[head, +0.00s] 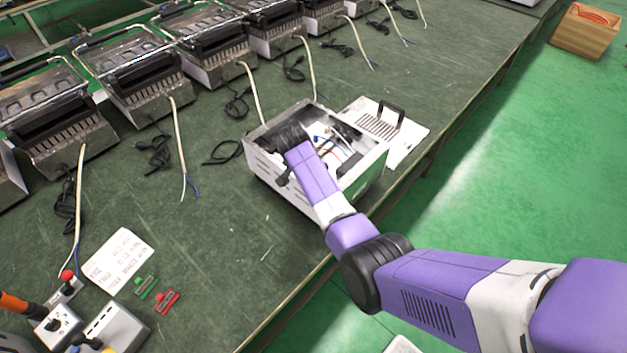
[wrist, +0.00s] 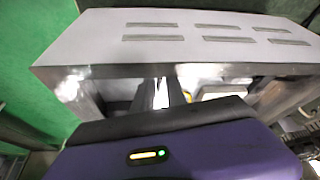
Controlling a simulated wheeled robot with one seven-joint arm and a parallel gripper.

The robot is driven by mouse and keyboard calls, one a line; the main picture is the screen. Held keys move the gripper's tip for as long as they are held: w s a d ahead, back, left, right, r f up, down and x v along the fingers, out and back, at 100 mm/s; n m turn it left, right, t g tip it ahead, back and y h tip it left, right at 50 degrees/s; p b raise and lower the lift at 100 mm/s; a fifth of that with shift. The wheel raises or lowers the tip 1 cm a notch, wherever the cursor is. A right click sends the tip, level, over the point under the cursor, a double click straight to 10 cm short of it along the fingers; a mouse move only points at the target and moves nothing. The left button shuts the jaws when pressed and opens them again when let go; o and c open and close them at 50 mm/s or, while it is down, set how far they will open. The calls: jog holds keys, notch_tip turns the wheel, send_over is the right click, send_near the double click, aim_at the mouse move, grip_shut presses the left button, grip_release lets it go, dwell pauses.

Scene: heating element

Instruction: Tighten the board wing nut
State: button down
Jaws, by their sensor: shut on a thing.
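The open metal housing (head: 262,168) stands on the workbench with wires and parts inside. My arm reaches over its near wall, and my gripper's end is down inside it, mostly hidden in the head view. In the wrist view my gripper (wrist: 162,95) shows dark, narrow fingers below the slotted white housing wall (wrist: 190,38). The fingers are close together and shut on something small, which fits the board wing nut. The wing nut itself and the board under it cannot be made out.
A vented panel with a black handle (head: 388,122) lies right of the housing. Several heater units (head: 150,85) with loose cables line the back. A paper sheet (head: 118,256), green and red small parts and control boxes (head: 112,325) sit at the lower left. The bench's middle is clear.

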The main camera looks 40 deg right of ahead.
jog(key=m+g+b, duration=0.1)
jog(key=m+b, duration=0.1)
jog(key=m+g+b, duration=0.1)
jog(key=m+b, duration=0.1)
jog(key=shift+w+f+m+b, duration=0.2)
jog(key=shift+f+m+b, duration=0.1)
jog(key=shift+f, duration=0.05)
jog(key=m+g+b, duration=0.1)
jog(key=m+b, duration=0.1)
jog(key=b, duration=0.1)
jog(key=m+b, duration=0.3)
jog(key=b, duration=0.1)
jog(key=shift+w+f+m+g+y, duration=0.1)
jog(key=shift+w+m+g+y, duration=0.1)
jog(key=shift+m+g+y, duration=0.15)
jog(key=m+g+y+b, duration=0.1)
jog(key=m+b, duration=0.3)
jog(key=b, duration=0.2)
jog(key=shift+w+d, duration=0.1)
jog(key=shift+d+r+m+g+y+b, duration=0.1)
jog(key=shift+m+g+y+b, duration=0.15)
jog(key=shift+m+b, duration=0.5)
jog(key=shift+r+m+g+y+b, duration=0.2)
jog(key=shift+m+y+b, duration=0.3)
jog(key=shift+m, duration=0.4)
jog(key=shift+d+r+m+g+y+b, duration=0.1)
jog(key=shift+m+g+y+b, duration=0.1)
jog(key=shift+m+b, duration=0.6)
